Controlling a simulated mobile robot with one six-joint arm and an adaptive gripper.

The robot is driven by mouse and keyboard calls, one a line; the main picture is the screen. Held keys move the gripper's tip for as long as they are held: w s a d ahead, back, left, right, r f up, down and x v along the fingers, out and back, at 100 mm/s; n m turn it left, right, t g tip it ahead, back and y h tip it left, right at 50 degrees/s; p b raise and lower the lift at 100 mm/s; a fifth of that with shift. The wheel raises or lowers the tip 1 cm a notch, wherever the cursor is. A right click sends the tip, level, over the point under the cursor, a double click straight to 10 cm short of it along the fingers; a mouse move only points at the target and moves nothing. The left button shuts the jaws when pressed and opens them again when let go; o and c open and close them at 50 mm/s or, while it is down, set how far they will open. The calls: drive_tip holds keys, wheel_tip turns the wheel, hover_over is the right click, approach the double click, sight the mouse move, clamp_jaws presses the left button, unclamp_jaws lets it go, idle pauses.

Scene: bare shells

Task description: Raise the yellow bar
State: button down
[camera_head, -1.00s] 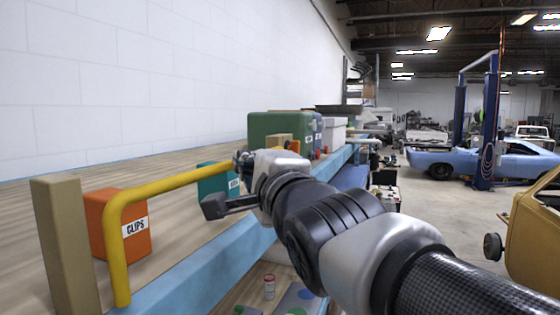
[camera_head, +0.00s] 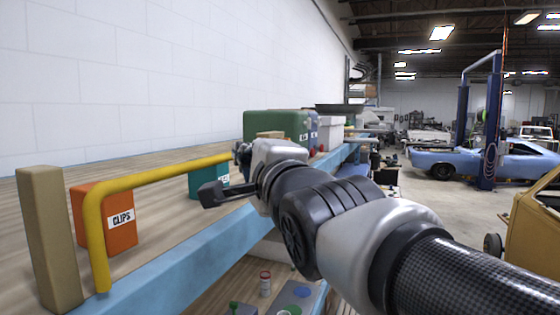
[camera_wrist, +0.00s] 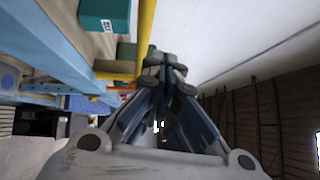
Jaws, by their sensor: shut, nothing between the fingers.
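The yellow bar (camera_head: 165,175) runs along the front of the workbench, bent down at its near end to the bench edge. Its far end is hidden behind my wrist. In the wrist view the bar (camera_wrist: 146,28) comes down from the top and passes just left of my gripper's fingertips (camera_wrist: 166,70). The fingers are together with nothing between them. Whether they touch the bar cannot be told. In the head view the fingers are mostly hidden behind my wrist.
A wooden post (camera_head: 48,235) stands beside the bar's near end. Behind the bar are an orange clips box (camera_head: 108,235) and a teal box (camera_head: 203,178). A green box (camera_head: 270,124) stands farther along. A lower shelf holds small items. Open floor lies to the right.

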drive_tip(key=s+d+r+p, duration=0.25)
drive_tip(key=s+d, duration=0.35)
drive_tip(key=s, duration=0.3)
drive_tip(key=s+d+f+n+g+h+b, duration=0.1)
drive_tip(key=d+f+n+g+h+b, duration=0.3)
drive_tip(key=f, duration=0.8)
drive_tip(key=d+f+m+t+b, duration=0.1)
drive_tip(key=d+f+b, duration=0.1)
drive_tip(key=f+b, duration=0.65)
drive_tip(key=s+d+f+n+g+h+b, duration=0.1)
drive_tip(key=d+f+n+g+h+b, duration=0.2)
drive_tip(key=f, duration=1.1)
drive_tip(key=s+d+f+n+g+b, duration=0.2)
drive_tip(key=s+f+b, duration=0.2)
drive_tip(key=f, duration=0.7)
drive_tip(key=s+d+f+n+g+b, duration=0.2)
drive_tip(key=s+f+b, duration=0.3)
drive_tip(key=f, duration=0.6)
drive_tip(key=s+d+f+n+g+h+b, duration=0.1)
drive_tip(key=s+f+n+b, duration=0.3)
drive_tip(key=f, duration=0.7)
drive_tip(key=s+d+g+b, duration=0.1)
drive_tip(key=s, duration=0.1)
drive_tip(key=shift+s+d+f+g, duration=0.2)
drive_tip(key=shift+s+d+g, duration=0.1)
drive_tip(key=shift+d+g, duration=0.1)
